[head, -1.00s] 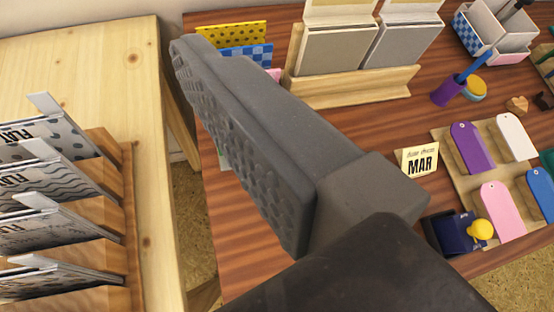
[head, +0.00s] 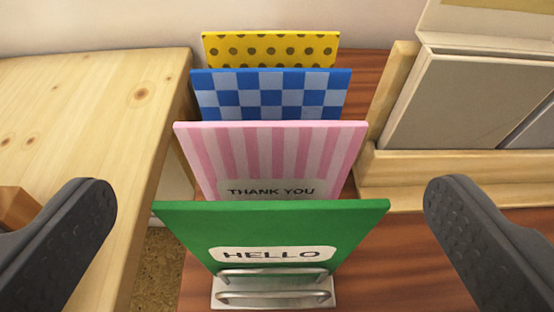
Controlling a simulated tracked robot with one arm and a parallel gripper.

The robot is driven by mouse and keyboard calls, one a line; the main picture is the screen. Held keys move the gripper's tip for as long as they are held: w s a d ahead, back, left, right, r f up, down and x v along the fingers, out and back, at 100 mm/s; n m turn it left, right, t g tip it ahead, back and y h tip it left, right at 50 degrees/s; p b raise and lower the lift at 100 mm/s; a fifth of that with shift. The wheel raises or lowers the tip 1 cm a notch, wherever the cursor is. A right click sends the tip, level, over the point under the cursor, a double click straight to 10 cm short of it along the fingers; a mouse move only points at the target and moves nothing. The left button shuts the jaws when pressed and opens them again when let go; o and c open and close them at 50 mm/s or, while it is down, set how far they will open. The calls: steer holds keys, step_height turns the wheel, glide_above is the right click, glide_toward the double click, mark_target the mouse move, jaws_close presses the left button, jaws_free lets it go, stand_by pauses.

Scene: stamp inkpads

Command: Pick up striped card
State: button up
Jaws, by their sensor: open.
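The striped card (head: 275,155) is pink with vertical stripes and a "THANK YOU" label. It stands upright, tilted slightly back, behind a green "HELLO" card (head: 270,228), which hides its lower part. My gripper (head: 268,190) is open, with one dark finger at the left edge of the view and one at the right. The row of cards lies between the fingers. Neither finger appears to touch a card.
A blue checkered card (head: 270,95) and a yellow dotted card (head: 270,48) stand behind the striped one. A metal wire holder (head: 275,290) is in front. A pale wood table (head: 90,110) is left; a wooden rack (head: 420,165) with grey pads is right.

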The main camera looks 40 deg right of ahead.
mark_target(274, 132)
steer(key=b+x, duration=0.1)
steer(key=x, duration=0.3)
steer(key=shift+d+b, duration=0.25)
steer(key=shift+b, duration=0.15)
steer(key=shift+w+d, duration=0.25)
steer(key=shift+w, duration=0.3)
steer(key=shift+c, duration=0.3)
steer(key=c, duration=1.1)
